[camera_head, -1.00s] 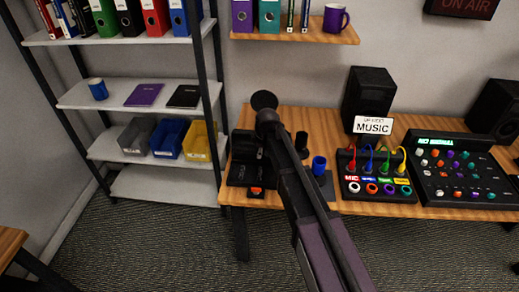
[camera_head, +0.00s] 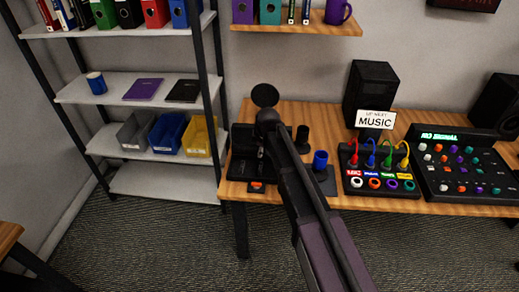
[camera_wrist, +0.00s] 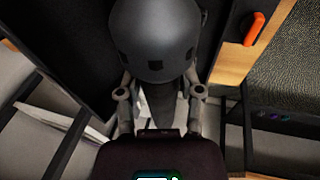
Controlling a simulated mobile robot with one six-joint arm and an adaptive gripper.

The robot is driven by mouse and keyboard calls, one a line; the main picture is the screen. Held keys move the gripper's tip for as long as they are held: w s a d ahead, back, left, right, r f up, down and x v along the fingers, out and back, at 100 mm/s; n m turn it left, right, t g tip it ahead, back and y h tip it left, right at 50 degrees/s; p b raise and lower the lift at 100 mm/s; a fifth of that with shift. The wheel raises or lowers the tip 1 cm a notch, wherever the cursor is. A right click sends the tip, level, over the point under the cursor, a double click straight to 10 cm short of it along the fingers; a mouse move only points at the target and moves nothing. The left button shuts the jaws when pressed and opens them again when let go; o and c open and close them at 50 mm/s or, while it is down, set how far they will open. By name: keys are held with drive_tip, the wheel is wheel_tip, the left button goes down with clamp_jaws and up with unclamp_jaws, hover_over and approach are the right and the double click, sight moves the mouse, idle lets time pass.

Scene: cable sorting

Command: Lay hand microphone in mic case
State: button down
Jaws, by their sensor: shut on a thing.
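My gripper (camera_head: 268,122) is over the left end of the desk. It is shut on the hand microphone, whose dark round head (camera_head: 264,95) sticks up past the end of my arm. In the wrist view the microphone head (camera_wrist: 155,38) is large and close, its narrower body running down between the fingers of my gripper (camera_wrist: 160,97). The fingertips and lower body are hidden. The black mic case (camera_head: 240,170) is on the desk just left of and below my gripper, partly covered by it. Its orange latch (camera_wrist: 254,28) shows upper right in the wrist view.
Right of my arm are a black cylinder (camera_head: 302,140) and a blue cup-like holder (camera_head: 320,161). Further right are a patch box (camera_head: 380,184) with coloured cables, a speaker (camera_head: 370,90) and a mixer (camera_head: 462,165). A shelf rack (camera_head: 140,90) stands left of the desk.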

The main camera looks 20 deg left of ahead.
sight(260, 167)
drive_tip(key=shift+f+b, duration=3.65)
drive_tip(key=shift+f, duration=0.2)
drive_tip(key=shift+s+d+f+b, duration=0.15)
drive_tip(key=shift+s+f+b, duration=0.1)
drive_tip(key=shift+b, duration=0.15)
drive_tip(key=shift+f, duration=0.2)
unclamp_jaws()
drive_tip(key=shift+w+f, duration=0.1)
drive_tip(key=shift+w, duration=0.05)
drive_tip(key=shift+r, duration=0.2)
drive_tip(key=shift+f, duration=0.1)
